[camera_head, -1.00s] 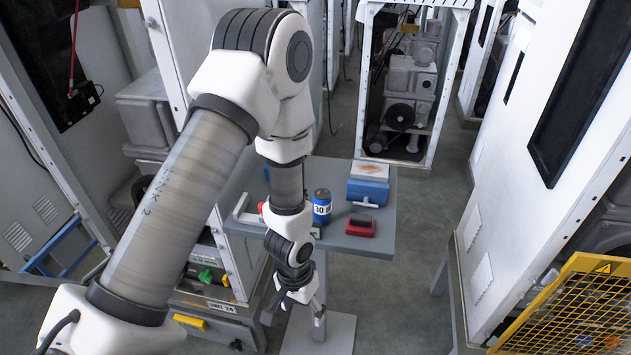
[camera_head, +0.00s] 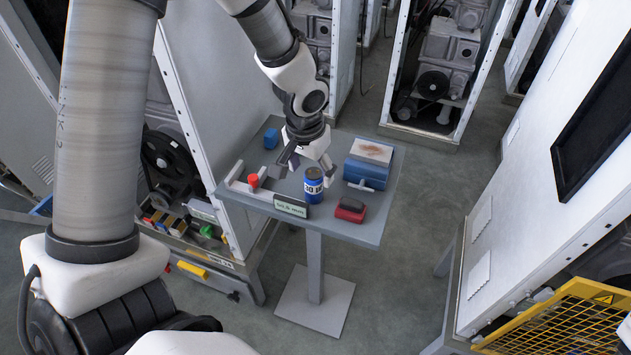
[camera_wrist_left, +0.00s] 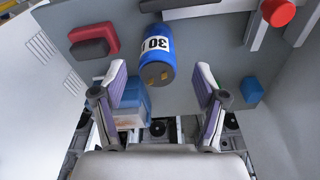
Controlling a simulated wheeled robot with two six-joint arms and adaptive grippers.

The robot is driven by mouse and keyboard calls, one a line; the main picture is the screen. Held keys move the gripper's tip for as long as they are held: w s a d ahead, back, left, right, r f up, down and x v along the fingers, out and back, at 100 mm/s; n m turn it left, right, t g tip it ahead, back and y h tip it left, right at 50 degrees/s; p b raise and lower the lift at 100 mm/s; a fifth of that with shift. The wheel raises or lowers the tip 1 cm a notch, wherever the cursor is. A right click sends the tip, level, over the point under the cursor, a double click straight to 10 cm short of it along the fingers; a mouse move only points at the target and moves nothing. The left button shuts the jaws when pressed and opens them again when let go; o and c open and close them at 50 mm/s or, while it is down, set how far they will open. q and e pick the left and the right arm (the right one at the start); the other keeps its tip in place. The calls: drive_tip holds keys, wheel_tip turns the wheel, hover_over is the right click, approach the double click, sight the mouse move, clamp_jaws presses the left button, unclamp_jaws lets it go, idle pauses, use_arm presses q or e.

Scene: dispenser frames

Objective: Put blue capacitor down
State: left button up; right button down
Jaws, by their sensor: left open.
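The blue capacitor (camera_head: 313,186) is a blue can with a dark top and a white label. It stands upright on the grey table (camera_head: 345,228). The left wrist view shows it (camera_wrist_left: 154,50) with its two terminals towards me. My left gripper (camera_head: 307,158) is over the table, close to the capacitor's top on its far side. Its fingers (camera_wrist_left: 163,78) are open and spread to either side of the capacitor's end, with gaps visible. Nothing is held. My right gripper is not in view.
On the table are a red-and-black block (camera_head: 350,209), a blue box with a pale top (camera_head: 368,165), a small blue block (camera_head: 271,138), and a white bracket with a red knob (camera_head: 253,181). A label plate (camera_head: 291,207) is at the front edge. Tall cabinets surround the table.

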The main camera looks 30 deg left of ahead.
use_arm(q)
drive_tip(key=f, duration=0.2)
drive_tip(key=w+f, duration=0.1)
drive_tip(key=f, duration=0.1)
drive_tip(key=shift+w+f, duration=0.15)
drive_tip(key=shift+f, duration=0.15)
drive_tip(key=shift+d+r, duration=0.1)
drive_tip(key=shift+r, duration=0.05)
drive_tip(key=c, duration=0.3)
drive_tip(key=shift+s, duration=0.2)
clamp_jaws()
wheel_tip(320, 180, up, 10)
drive_tip(key=shift+r+p, duration=0.1)
drive_tip(key=shift+p, duration=0.35)
